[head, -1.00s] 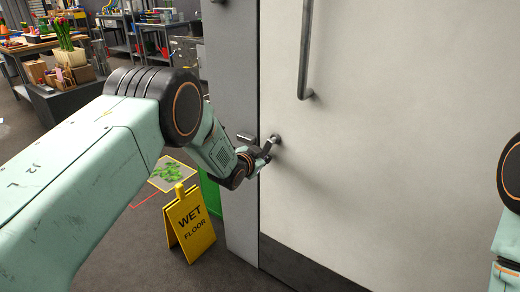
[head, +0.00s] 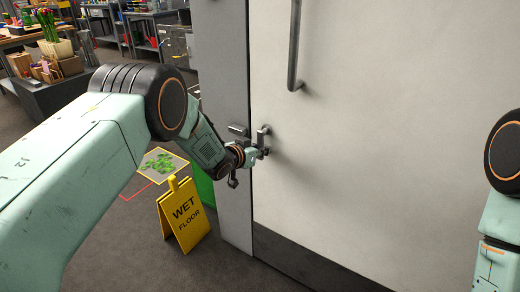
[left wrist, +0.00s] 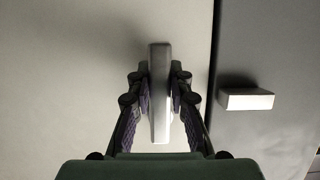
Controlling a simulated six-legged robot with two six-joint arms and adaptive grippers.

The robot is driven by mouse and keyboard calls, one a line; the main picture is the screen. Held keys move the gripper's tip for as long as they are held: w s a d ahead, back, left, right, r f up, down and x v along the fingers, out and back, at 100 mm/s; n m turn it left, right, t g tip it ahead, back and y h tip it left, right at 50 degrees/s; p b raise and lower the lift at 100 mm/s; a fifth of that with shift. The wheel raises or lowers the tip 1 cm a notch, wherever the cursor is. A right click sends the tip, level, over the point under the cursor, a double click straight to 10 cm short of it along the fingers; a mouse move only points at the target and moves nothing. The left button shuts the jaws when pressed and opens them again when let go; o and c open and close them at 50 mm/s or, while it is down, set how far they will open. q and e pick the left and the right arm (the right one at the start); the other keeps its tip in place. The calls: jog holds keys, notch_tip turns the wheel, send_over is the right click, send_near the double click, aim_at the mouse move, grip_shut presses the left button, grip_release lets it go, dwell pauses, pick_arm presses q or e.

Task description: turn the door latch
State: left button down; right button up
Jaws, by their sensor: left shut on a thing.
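The door latch (head: 263,135) is a small grey lever near the left edge of the pale door (head: 390,140). It points upward in the head view. My left gripper (head: 262,150) is at the latch and shut on it. In the left wrist view the latch (left wrist: 160,92) is a light upright bar between the two fingers of my left gripper (left wrist: 160,96), with the finger pads against its sides. The latch's pivot is hidden. My right gripper is not in view; only part of my right arm shows at the right edge.
A grey block (head: 238,131) sits on the door frame (head: 221,80) beside the latch. A long dark pull handle (head: 295,50) is higher on the door. A yellow wet floor sign (head: 184,215) stands below my left arm. Benches and a tulip planter (head: 54,45) are at the back left.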

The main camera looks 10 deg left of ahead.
pick_arm(q)
jog(key=shift+d, duration=0.1)
jog(key=c, duration=1.2)
grip_release()
jog(key=v, duration=1.2)
